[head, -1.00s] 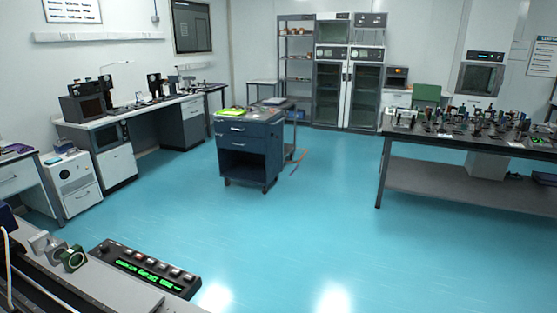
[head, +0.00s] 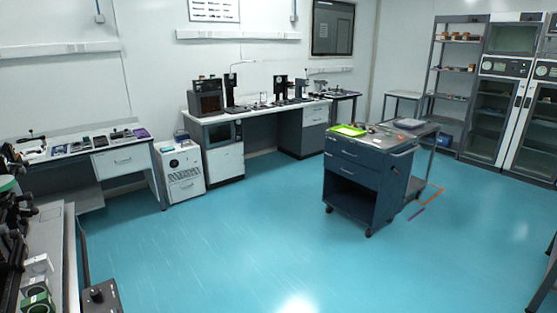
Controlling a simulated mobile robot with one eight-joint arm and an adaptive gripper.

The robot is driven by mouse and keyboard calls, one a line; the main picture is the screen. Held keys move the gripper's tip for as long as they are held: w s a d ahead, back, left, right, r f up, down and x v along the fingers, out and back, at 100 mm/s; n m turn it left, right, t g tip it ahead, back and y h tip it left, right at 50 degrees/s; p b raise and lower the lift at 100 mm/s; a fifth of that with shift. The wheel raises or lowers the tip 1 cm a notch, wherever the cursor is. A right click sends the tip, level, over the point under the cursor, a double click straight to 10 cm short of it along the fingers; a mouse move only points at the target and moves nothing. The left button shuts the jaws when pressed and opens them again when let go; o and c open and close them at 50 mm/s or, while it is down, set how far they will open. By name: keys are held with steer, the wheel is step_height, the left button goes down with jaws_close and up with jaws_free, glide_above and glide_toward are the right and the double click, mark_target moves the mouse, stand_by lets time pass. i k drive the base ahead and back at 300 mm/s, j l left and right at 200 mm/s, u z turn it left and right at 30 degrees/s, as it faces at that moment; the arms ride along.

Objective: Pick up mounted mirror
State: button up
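No mounted mirror can be made out for certain in the head view. Small optical mounts stand on the grey table (head: 68,255) at the lower left edge. One is a pale block-like mount (head: 37,265), and in front of it is a mount with a dark green ring (head: 38,300), cut by the bottom edge. Taller dark optical parts (head: 12,205) crowd the left edge and are too cut off to tell apart. My gripper is not in view.
A dark control box (head: 100,297) sits at the near table's right edge. A blue wheeled cart (head: 352,178) stands on the open blue floor. A white-topped bench (head: 120,160) and a workbench with instruments (head: 225,165) line the back left wall. Shelves (head: 455,85) stand back right.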

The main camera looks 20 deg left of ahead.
mark_target(37, 266)
steer(key=i+j+u, duration=0.2)
steer(key=u, duration=0.25)
steer(key=i+u, duration=0.6)
steer(key=u, duration=0.3)
steer(key=i+u, duration=0.3)
steer(key=u, duration=0.15)
steer(key=i+l+u, duration=0.25)
steer(key=u, duration=0.2)
steer(key=i+l+u, duration=0.2)
steer(key=u, duration=0.25)
steer(key=i+l+u, duration=0.15)
steer(key=u, duration=0.3)
steer(key=i+l+u, duration=0.25)
steer(key=u, duration=0.2)
steer(key=i+l+u, duration=0.4)
steer(key=l+u, duration=0.3)
steer(key=u, duration=0.15)
steer(key=i+l+u, duration=0.15)
steer(key=l+u, duration=0.75)
steer(key=j, duration=0.05)
